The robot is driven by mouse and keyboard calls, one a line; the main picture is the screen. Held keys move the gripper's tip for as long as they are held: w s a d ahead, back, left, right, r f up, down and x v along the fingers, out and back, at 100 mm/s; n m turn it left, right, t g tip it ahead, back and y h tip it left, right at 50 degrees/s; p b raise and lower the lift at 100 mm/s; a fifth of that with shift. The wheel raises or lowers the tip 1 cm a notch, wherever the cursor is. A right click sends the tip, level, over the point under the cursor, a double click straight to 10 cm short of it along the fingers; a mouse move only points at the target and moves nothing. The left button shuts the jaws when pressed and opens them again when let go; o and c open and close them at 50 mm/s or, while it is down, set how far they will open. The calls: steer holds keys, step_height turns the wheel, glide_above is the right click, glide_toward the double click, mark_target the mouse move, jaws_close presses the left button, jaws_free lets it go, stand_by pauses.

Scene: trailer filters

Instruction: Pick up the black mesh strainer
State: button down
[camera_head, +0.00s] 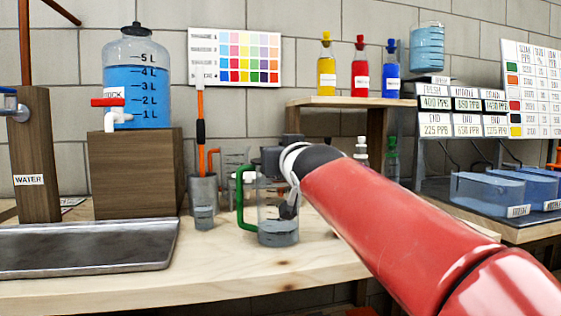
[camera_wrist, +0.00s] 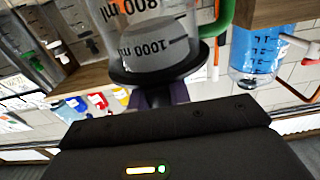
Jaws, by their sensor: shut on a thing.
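A clear jug (camera_head: 277,225) with a green handle (camera_head: 243,190) stands on the wooden bench in the head view. My gripper (camera_head: 288,208) is at the jug in that view, and my arm hides part of it. In the wrist view the picture is upside down and the jug (camera_wrist: 135,15) shows its 800 and 1000 ml marks. The black mesh strainer (camera_wrist: 150,78) shows there as a dark round rim at the jug's mouth. My gripper (camera_wrist: 160,97) is shut on it at its near edge. I cannot tell whether the strainer still touches the jug.
A grey cup (camera_head: 203,203) with an orange-handled tool stands left of the jug. Other glassware is close behind. A metal tray (camera_head: 90,250) and the blue water dispenser (camera_head: 137,85) are at left. A shelf (camera_head: 350,102) with coloured bottles is behind. The bench front is clear.

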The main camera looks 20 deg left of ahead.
steer(key=shift+r, duration=0.1)
step_height(320, 180, up, 20)
steer(key=p, duration=0.9)
stand_by(0.6)
